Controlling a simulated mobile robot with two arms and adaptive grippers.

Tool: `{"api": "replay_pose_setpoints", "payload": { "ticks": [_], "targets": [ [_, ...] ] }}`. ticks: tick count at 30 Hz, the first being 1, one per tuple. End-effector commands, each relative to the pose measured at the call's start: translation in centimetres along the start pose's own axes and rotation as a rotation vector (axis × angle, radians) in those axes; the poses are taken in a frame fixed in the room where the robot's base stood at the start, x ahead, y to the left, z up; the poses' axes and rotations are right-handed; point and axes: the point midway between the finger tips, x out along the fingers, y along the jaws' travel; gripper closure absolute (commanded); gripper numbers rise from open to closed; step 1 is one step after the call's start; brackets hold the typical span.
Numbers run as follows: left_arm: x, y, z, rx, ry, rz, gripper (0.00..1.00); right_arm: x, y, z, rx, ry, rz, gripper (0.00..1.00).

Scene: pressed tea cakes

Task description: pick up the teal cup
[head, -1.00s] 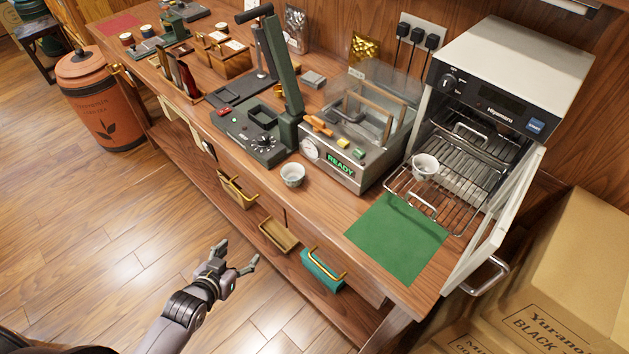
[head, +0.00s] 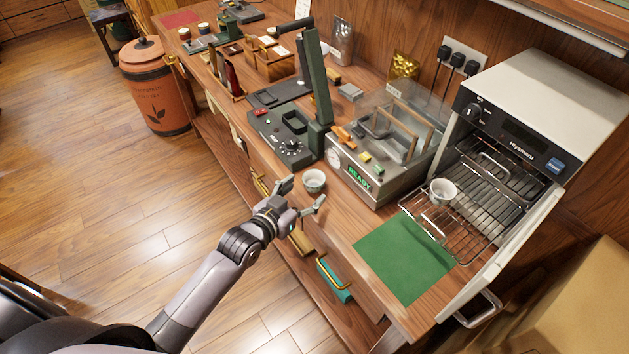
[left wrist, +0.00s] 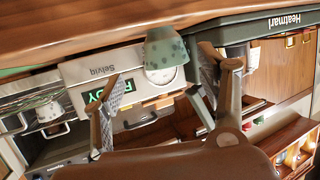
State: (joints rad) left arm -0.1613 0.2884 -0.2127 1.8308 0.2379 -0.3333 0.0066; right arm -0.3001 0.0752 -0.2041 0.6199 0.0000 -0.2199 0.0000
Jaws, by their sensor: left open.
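The teal cup (head: 314,181) stands upright near the counter's front edge, in front of the machine with the READY display. In the head view it looks pale; in the left wrist view the cup (left wrist: 165,52) is teal with dark speckles, and that view is turned upside down. My left gripper (head: 302,194) is open and empty at the counter edge, just in front of the cup. In the left wrist view the cup appears between the spread fingers (left wrist: 165,95), beyond their tips. Whether a finger touches it I cannot tell. My right gripper is not in view.
A similar pale cup (head: 441,190) sits on the wire rack of the open oven (head: 540,110). A green mat (head: 404,258) lies on the counter at right. The READY machine (head: 375,165) and a dark green press (head: 290,140) stand behind the cup. Open floor lies left.

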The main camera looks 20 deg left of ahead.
Motion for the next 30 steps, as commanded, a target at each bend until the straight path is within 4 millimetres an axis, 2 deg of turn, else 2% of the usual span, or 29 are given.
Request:
{"api": "replay_pose_setpoints", "payload": {
  "ticks": [8, 18, 27, 30],
  "targets": [
    [1.9, -0.1, -0.1, 0.001, -0.001, -0.001, 0.33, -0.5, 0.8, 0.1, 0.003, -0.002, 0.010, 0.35],
    [6.0, -0.7, -0.2, 0.001, -0.001, 0.000, 0.33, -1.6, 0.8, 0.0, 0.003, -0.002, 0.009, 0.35],
    [6.5, -0.6, -0.1, 0.002, 0.000, 0.000, 0.33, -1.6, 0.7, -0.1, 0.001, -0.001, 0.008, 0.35],
    [6.5, -0.7, -0.1, 0.001, 0.000, 0.000, 0.39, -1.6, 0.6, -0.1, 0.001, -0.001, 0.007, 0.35]
  ]
}}
